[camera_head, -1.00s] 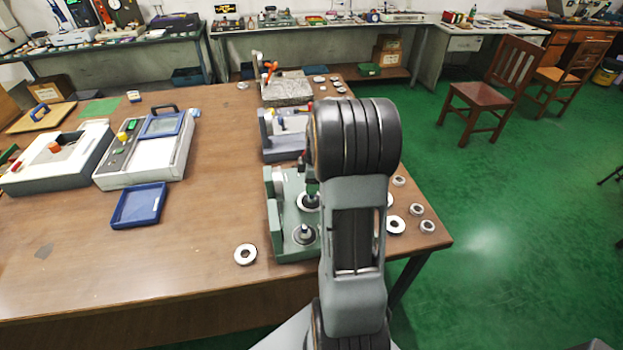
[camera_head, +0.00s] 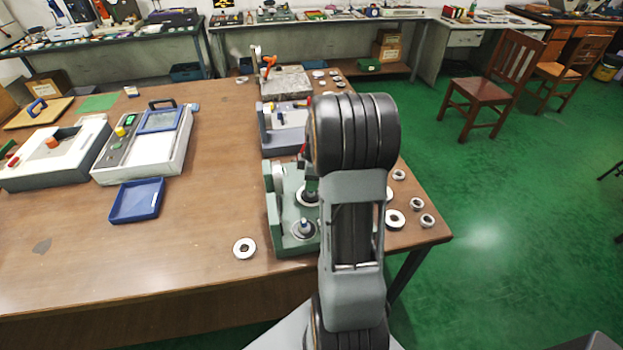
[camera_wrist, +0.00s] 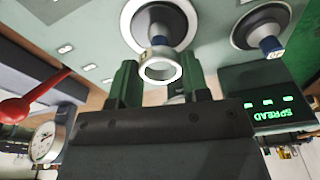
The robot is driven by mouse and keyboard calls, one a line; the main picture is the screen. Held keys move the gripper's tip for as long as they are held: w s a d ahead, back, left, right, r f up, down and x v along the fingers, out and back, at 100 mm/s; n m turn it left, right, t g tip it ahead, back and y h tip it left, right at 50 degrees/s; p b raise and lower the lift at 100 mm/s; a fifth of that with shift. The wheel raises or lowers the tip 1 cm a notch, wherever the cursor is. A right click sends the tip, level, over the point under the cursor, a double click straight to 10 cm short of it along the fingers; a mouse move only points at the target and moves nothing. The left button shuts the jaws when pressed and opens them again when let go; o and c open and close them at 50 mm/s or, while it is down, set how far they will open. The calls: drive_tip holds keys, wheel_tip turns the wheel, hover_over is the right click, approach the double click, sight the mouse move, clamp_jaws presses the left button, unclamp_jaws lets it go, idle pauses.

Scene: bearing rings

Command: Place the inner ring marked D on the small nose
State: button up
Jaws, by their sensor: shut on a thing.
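My gripper (camera_wrist: 161,68) is shut on a small pale metal ring (camera_wrist: 160,82), held between its green fingertips in the wrist view. A small mark shows on the ring's edge, but I cannot read its letter. The ring overlaps the tip of one nose (camera_wrist: 158,30), which has a dark base inside a white ring; I cannot tell whether they touch. A second nose (camera_wrist: 262,28) with a blue tip stands to the right in that view.
A loose ring (camera_head: 244,248) lies left of the fixture, and several rings (camera_head: 395,219) lie to its right near the table edge. A blue tray (camera_head: 137,201) lies farther left. A grey fixture (camera_head: 283,140) stands behind. A red knob (camera_wrist: 18,110) and a dial (camera_wrist: 43,143) show in the wrist view.

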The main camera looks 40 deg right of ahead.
drive_tip(key=shift+f+b, duration=1.7)
drive_tip(key=shift+f, duration=0.5)
drive_tip(key=o, duration=1)
wheel_tip(320, 180, up, 14)
drive_tip(key=s+d, duration=0.1)
drive_tip(key=shift+d, duration=0.15)
drive_tip(key=shift+f, duration=0.15)
